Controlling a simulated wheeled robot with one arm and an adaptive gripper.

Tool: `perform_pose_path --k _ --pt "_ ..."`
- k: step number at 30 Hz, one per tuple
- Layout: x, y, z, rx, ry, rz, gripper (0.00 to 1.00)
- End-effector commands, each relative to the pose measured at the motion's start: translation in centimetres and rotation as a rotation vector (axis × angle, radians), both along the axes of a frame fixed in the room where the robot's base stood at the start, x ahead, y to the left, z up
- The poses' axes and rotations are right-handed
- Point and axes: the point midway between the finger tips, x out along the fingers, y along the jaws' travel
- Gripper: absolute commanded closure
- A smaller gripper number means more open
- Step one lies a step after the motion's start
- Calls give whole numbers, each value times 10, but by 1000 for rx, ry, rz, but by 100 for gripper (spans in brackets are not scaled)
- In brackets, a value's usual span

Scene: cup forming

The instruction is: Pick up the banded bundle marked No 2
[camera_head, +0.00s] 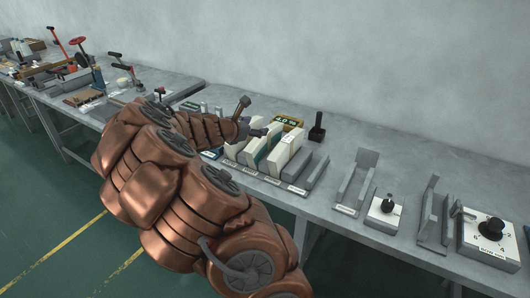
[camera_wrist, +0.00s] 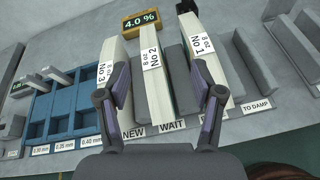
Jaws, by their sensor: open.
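The banded bundle marked No 2 (camera_wrist: 153,80) is a tall pale block with a white label reading "8 oz No 2", standing in a slot of a grey rack. In the wrist view my gripper (camera_wrist: 167,88) is open, with one finger at each side of the picture. The No 2 bundle and a grey divider (camera_wrist: 180,82) show between the fingers, the bundle nearer the left finger. I cannot tell how far the fingertips are above it. In the head view my gripper (camera_head: 252,128) is over the pale bundles, whose numbers are unreadable there.
Bundle No 3 (camera_wrist: 106,55) is left of No 2, partly behind my left finger. Bundle No 1 (camera_wrist: 197,52) is to the right, near my right finger. A "4.0 %" display (camera_wrist: 141,21) stands behind. A blue compartment tray (camera_wrist: 62,112) lies left.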

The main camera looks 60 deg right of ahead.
Motion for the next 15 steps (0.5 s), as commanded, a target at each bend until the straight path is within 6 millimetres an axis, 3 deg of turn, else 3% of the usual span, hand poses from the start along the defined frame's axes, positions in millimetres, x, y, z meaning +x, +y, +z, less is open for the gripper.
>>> perform_pose_path --k 1,6,15 --pt "6 -8 -19 1 56 37 33" --pt "20 -21 -48 8 175 127 33" --pt "23 -37 -58 9 204 146 33"
